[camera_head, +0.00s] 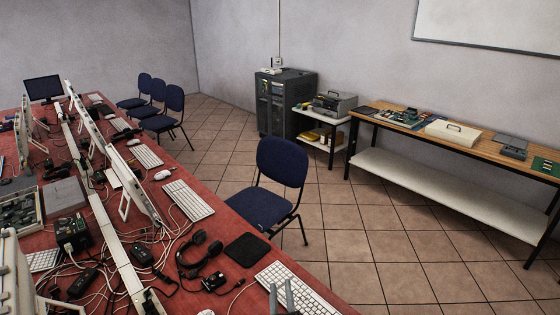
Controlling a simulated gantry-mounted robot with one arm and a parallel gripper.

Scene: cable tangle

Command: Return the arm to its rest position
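My gripper (281,292) shows at the bottom edge of the head view, right of the middle. Its two grey fingers stand apart with nothing seen between them, over or in front of the near white keyboard (300,284). The rest of my arm is out of view. Tangled cables (165,238) run over the red table (228,262) on the left, among adapters and devices.
A black headset (200,250) and dark mouse pad (247,250) lie near the gripper. A blue chair (280,165) stands at the table's right edge. A wooden bench (475,147) and grey cabinet (288,100) stand along the wall.

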